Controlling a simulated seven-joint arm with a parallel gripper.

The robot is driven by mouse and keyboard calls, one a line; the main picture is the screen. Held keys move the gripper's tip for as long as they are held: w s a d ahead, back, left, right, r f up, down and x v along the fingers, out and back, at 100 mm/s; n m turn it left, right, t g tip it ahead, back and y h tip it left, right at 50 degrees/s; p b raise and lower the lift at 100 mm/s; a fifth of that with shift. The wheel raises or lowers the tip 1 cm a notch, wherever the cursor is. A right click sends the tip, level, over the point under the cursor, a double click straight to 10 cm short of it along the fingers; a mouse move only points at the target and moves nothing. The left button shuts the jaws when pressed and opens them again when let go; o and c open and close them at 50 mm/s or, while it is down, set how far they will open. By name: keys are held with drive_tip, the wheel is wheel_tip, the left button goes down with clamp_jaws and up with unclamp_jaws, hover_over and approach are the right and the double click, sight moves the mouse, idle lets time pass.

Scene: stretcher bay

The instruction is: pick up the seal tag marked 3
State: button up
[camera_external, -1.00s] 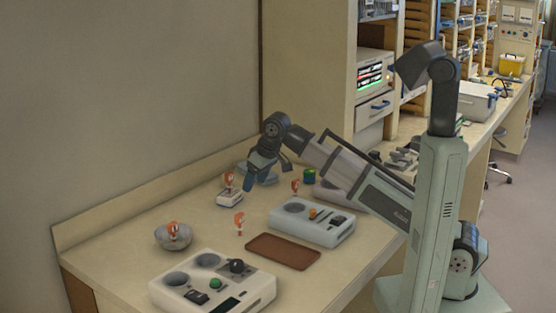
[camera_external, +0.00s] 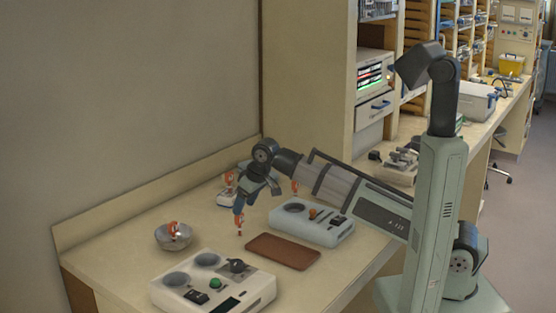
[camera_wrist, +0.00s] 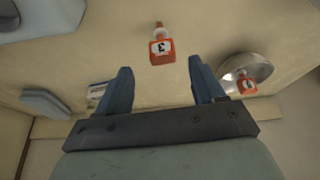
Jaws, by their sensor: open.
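The seal tag marked 3, orange with a white label and pale stem, shows in the wrist view (camera_wrist: 162,48), its underlined digit appearing inverted. It lies ahead of and between the fingers of my gripper (camera_wrist: 160,68), which is open and empty. In the external view, my gripper (camera_external: 242,203) is just above an orange tag (camera_external: 240,225) on the bench, apparently the same one; the fingers partly overlap its top. Another orange tag (camera_external: 174,229) sits in a metal bowl (camera_external: 172,243), and others stand on a small white block (camera_external: 226,198) and behind the grey console (camera_external: 295,186).
A brown tray (camera_external: 283,251) lies right of the tag. A white console (camera_external: 213,285) with round wells is at the front, and a grey-blue console (camera_external: 312,222) stands behind the tray. The wall is at the left. Bare bench surrounds the tag.

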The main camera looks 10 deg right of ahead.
sight(240, 224)
drive_tip(key=shift+a+x, duration=0.2)
drive_tip(key=shift+x, duration=2.4)
drive_tip(key=shift+c, duration=0.2)
drive_tip(key=c, duration=1)
drive_tip(key=shift+r, duration=0.15)
